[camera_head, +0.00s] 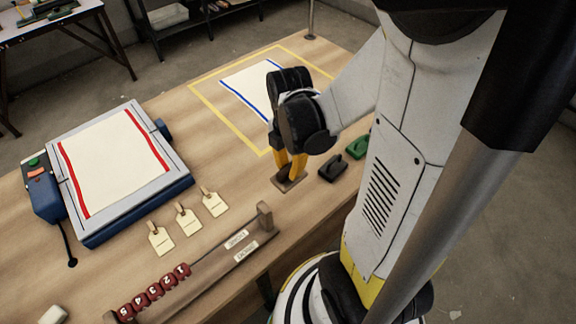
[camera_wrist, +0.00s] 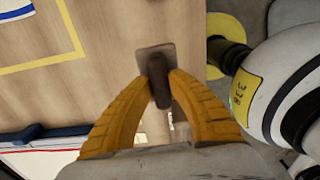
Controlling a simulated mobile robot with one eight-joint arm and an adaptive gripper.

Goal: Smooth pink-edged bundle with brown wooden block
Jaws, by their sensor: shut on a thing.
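I cannot tell whether the base touches the table. No pink-edged bundle shows clearly. A white cloth with red edges (camera_head: 115,160) lies flat on the blue-framed press at the left. A white cloth with blue edges (camera_head: 250,88) lies inside the yellow outline, partly hidden by my arm.
A black block (camera_head: 333,167) and a green block (camera_head: 357,147) stand right of my gripper. Three tags (camera_head: 187,220) lie between the press (camera_head: 180,190) and a wooden rack (camera_head: 215,258) with red numbered beads (camera_head: 155,291). Bare table lies around the yellow outline (camera_head: 205,98).

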